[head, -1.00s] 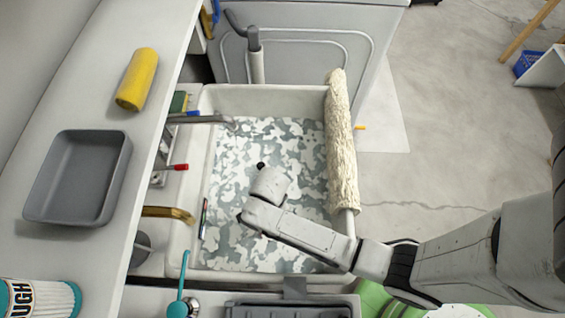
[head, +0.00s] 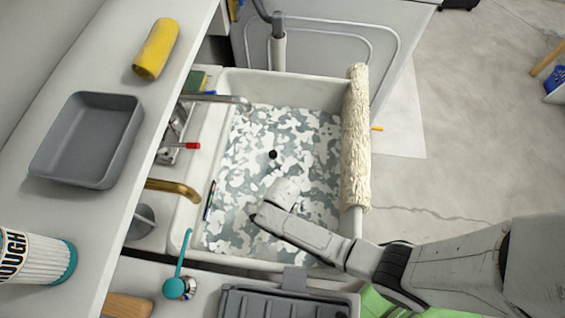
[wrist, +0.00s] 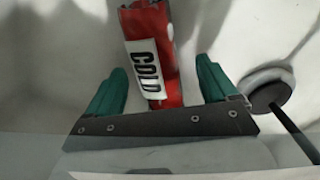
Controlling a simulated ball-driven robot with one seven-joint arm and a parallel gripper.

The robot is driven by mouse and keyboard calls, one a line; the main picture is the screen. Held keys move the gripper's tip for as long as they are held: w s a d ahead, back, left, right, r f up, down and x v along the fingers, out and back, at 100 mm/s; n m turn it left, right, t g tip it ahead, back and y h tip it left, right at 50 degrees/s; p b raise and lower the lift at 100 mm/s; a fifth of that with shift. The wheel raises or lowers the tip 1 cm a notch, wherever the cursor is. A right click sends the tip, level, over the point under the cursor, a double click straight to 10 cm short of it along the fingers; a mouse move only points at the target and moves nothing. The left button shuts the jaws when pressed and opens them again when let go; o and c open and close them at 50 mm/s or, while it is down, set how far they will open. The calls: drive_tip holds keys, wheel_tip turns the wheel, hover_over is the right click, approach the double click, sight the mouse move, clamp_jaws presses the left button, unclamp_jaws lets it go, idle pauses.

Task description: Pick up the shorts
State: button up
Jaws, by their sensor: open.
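I see no shape I can clearly tell as shorts. A grey-and-white camouflage pattern (head: 240,165) covers the bottom of the sink; I cannot tell whether it is cloth or the sink floor. My arm's end hangs over the sink's lower middle in the head view, and the fingers are hidden there. In the wrist view my gripper (wrist: 160,88) shows two green fingertips spread apart. A red object with a white "COLD" label (wrist: 147,65) shows between them, and I cannot tell its distance. No grip on it shows.
A white sink (head: 285,86) has a fluffy roller (head: 356,135) along its right rim and a grey tap (head: 222,99) at its left. Open floor lies right.

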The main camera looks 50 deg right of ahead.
drive_tip(key=shift+f, duration=0.35)
drive_tip(key=shift+c, duration=0.2)
drive_tip(key=c, duration=1.3)
drive_tip(key=shift+r, duration=0.1)
wheel_tip(320, 180, up, 10)
drive_tip(key=shift+f+p, duration=0.1)
drive_tip(key=shift+p, duration=1.05)
drive_tip(key=shift+s, duration=0.1)
